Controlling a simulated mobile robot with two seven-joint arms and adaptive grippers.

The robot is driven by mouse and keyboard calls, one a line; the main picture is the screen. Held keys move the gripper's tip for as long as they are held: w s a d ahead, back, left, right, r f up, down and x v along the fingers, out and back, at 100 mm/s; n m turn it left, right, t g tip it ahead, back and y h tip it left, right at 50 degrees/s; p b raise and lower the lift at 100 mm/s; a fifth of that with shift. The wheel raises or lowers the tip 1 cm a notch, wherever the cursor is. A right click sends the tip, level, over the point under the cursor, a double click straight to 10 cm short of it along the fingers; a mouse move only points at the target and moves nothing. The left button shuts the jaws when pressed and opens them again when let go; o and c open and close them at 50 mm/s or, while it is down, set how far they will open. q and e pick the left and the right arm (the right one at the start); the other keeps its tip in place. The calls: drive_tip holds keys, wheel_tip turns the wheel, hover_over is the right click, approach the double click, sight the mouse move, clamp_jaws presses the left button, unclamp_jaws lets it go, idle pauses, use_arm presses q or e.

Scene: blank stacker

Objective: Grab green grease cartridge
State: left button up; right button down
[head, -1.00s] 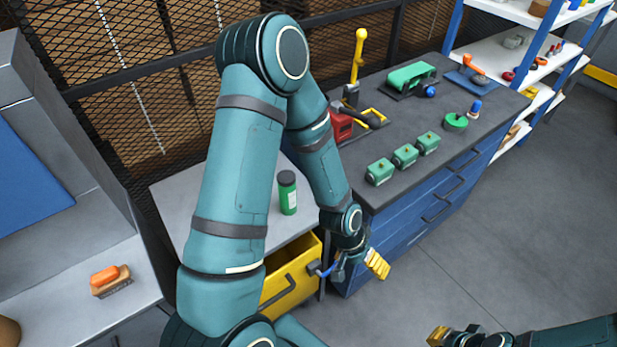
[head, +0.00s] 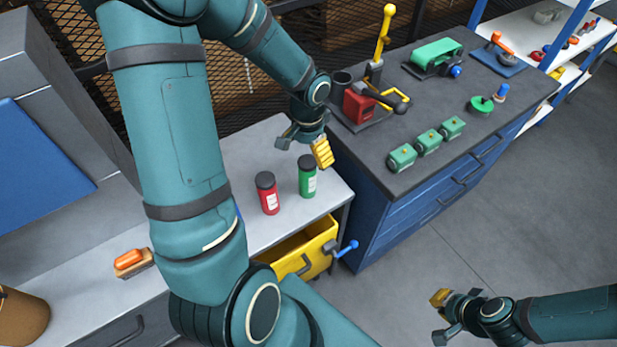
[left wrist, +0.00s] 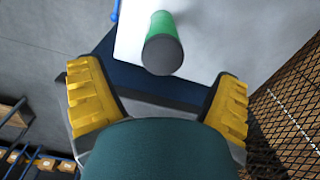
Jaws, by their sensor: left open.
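The green grease cartridge (head: 307,177) stands upright on the grey worktop, with a dark cap and a pale label. In the left wrist view the cartridge (left wrist: 164,42) is seen from its dark cap end, ahead of and between the fingers. My left gripper (head: 305,150) is just above and behind it in the head view. It also shows in the left wrist view (left wrist: 157,105), with its yellow fingers wide apart and nothing between them. My right gripper (head: 440,318) is over the floor at the lower right; its opening is unclear.
A red cartridge (head: 267,193) stands left of the green one. A yellow drawer (head: 310,247) is open below the worktop. The dark bench (head: 440,170) at right holds a red and yellow press (head: 362,103) and several green blocks. An orange brush (head: 130,262) lies at left.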

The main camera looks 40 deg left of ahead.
sight(308, 161)
use_arm(q)
drive_tip(key=f, duration=0.3)
drive_tip(key=f+b, duration=0.1)
drive_tip(key=f, duration=0.3)
drive_tip(key=shift+w+a+f, duration=0.15)
drive_tip(key=shift+w, duration=0.05)
drive_tip(key=c, duration=1.4)
